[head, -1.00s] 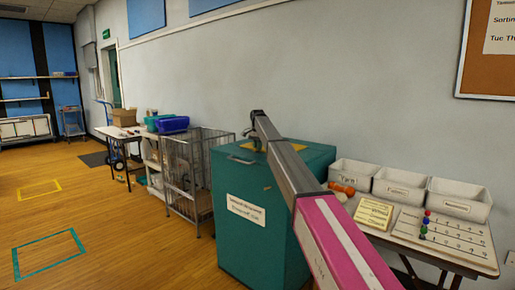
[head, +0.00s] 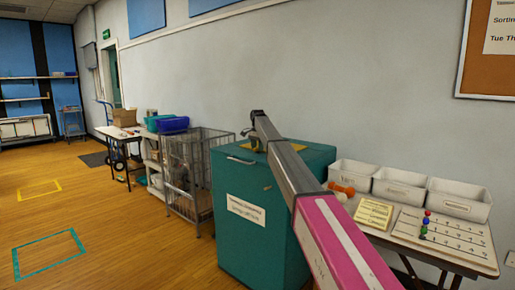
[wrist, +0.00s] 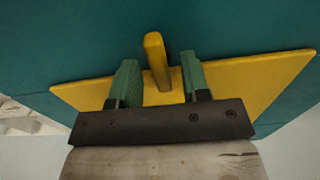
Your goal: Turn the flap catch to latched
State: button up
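The flap catch (wrist: 156,58) is a yellow upright tab on a yellow plate (wrist: 250,80), fixed to a teal surface in the wrist view. In the head view, the teal donation bin (head: 238,247) stands against the wall, and a little of the yellow plate shows on its top by the end of my arm. My gripper (wrist: 158,62) is open, its two green fingers on either side of the tab. My arm hides much of the bin's top in the head view.
Right of the bin, a table holds white tubs (head: 400,184), a yellow sign (head: 373,213), an orange item (head: 341,188) and a counting board (head: 440,233). A wire cage (head: 188,180) stands left of the bin.

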notch_tip(320, 180, up, 11)
dwell(0.6)
jog(key=shift+f, duration=0.1)
